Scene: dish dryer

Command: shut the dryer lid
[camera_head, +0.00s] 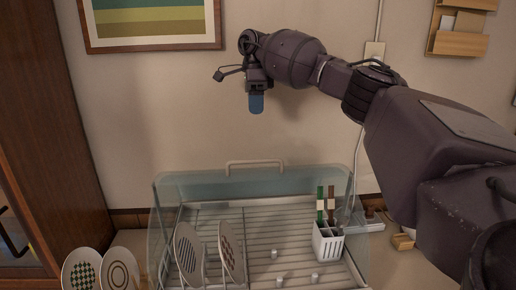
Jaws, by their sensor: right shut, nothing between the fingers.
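The dish dryer (280,215) stands low in the middle of the view, with a slatted rack inside. Its clear lid (175,190) appears to stand open at the back, with a pale bar handle (254,163) along its top edge. My right gripper (256,104) is shut and empty, pointing down with blue fingertips. In the picture it is above the handle and apart from it. The dryer's front lies outside the view. My left gripper is not in view.
Two plates (188,254) (231,254) stand in the rack, beside a white utensil holder (328,243). More patterned plates (80,270) stand outside at the lower left. A brown cabinet (55,130) is on the left. The wall behind carries a framed picture (150,22) and a wooden shelf (462,27).

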